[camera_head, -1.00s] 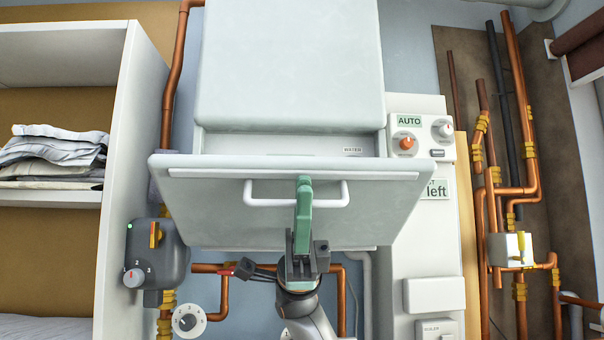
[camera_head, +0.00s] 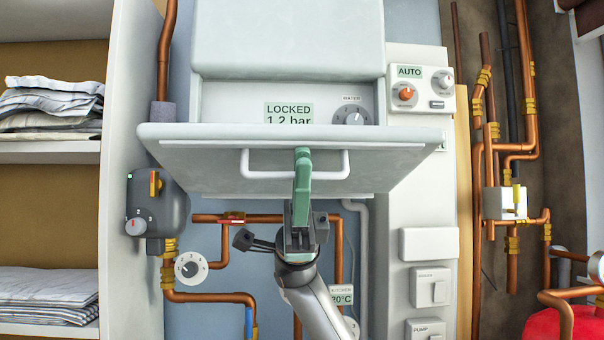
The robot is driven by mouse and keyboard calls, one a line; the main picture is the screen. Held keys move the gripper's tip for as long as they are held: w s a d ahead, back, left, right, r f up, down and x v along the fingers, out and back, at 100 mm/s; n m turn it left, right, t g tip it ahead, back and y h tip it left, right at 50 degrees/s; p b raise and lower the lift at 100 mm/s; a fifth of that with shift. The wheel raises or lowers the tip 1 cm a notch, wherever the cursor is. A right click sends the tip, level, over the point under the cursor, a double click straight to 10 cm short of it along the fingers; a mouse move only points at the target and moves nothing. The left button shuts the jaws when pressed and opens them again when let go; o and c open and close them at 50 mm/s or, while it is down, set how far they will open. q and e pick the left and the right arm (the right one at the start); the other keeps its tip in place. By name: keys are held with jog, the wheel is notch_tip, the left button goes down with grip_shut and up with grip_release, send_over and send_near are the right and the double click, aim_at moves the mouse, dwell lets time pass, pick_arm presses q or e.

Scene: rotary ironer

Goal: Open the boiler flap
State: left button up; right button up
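The boiler flap (camera_head: 215,170) is a broad grey-white panel on the front of the boiler (camera_head: 290,35). It is tilted outward at its top edge, and a gap shows above it. In the gap are a green display (camera_head: 289,115) reading "LOCKED 1.2 bar" and a grey water dial (camera_head: 352,118). A white bar handle (camera_head: 270,175) is fixed to the flap. My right gripper (camera_head: 302,165) has green fingers, seen edge-on and lined up over the bar's middle; it looks shut on the handle. My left gripper is not in view.
A shelf (camera_head: 119,200) with folded laundry stands at left. A panel with an orange knob (camera_head: 405,93) and switches (camera_head: 430,287) is at right, with more pipes beyond.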

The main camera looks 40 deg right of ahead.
jog(key=shift+o, duration=0.8)
pick_arm(q)
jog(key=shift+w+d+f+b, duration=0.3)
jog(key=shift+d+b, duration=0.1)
jog(key=shift+b, duration=0.3)
pick_arm(e)
jog(key=v, duration=1.2)
jog(key=shift+f, duration=0.2)
jog(key=shift+d, duration=0.1)
